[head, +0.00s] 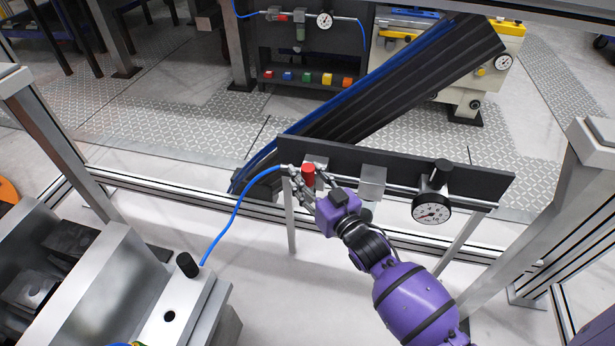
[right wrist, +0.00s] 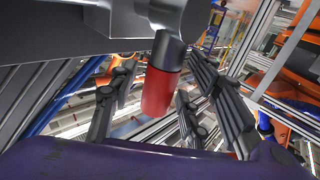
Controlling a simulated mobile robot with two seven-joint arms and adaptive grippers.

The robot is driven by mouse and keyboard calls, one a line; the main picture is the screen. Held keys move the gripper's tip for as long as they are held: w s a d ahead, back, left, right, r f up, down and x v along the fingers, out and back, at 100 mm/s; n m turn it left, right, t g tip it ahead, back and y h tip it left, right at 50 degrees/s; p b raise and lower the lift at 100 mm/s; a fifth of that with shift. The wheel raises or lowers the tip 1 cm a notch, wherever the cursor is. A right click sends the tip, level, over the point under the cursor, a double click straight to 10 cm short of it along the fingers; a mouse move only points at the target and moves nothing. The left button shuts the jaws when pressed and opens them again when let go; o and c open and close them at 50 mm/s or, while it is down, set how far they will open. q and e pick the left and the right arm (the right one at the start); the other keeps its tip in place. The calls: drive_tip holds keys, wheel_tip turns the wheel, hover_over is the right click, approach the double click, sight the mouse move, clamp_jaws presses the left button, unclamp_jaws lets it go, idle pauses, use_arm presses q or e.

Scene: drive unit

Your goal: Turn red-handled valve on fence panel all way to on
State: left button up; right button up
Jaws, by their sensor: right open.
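The red valve handle (head: 308,174) sits near the left end of the dark fence panel (head: 385,166), on a thin pipe. In the right wrist view the red handle (right wrist: 160,92) hangs from a grey metal stem, between the spread fingers. My right gripper (head: 304,182) is open around the handle, with fingers on both sides of it. In the right wrist view a gap shows between the fingers (right wrist: 158,105) and the handle; whether any finger touches it I cannot tell. My left gripper is not in view.
A pressure gauge (head: 431,208) with a black knob hangs at the panel's right. A blue hose (head: 236,213) runs from the panel's left end toward a metal machine block (head: 180,310). Aluminium frame posts (head: 85,150) stand at both sides. A dark conveyor (head: 400,85) lies behind.

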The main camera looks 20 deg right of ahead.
drive_tip(key=shift+c, duration=0.4)
clamp_jaws()
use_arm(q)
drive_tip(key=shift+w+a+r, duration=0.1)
